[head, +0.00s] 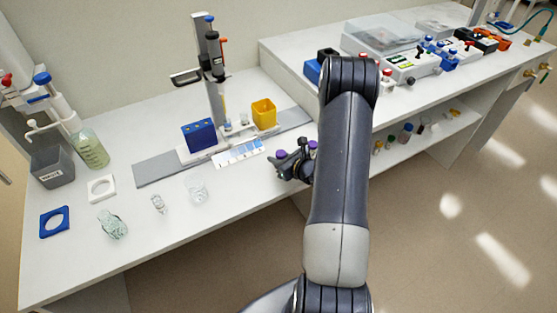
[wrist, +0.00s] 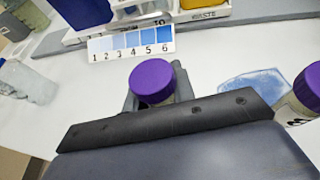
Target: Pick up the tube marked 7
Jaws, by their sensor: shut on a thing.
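My gripper (wrist: 155,92) is shut on a purple-capped tube (wrist: 152,80), which stands between its fingers. In the head view my gripper (head: 290,168) is over the bench's front right part, with this tube's purple cap (head: 281,154) showing beside it. A second purple-capped tube (wrist: 307,88) is apart to the right, at the wrist view's edge. Its cap also shows in the head view (head: 312,145). I cannot read a 7 on either tube, and the held tube's body is mostly hidden by my gripper.
A strip numbered 1 to 6 (wrist: 130,42) lies behind the held tube. A bluish flat patch (wrist: 255,84) lies to its right. A stand with a blue block (head: 199,135) and yellow cup (head: 263,113) is behind. Glassware, including a beaker (head: 197,189), stands left. A raised shelf (head: 285,72) is right.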

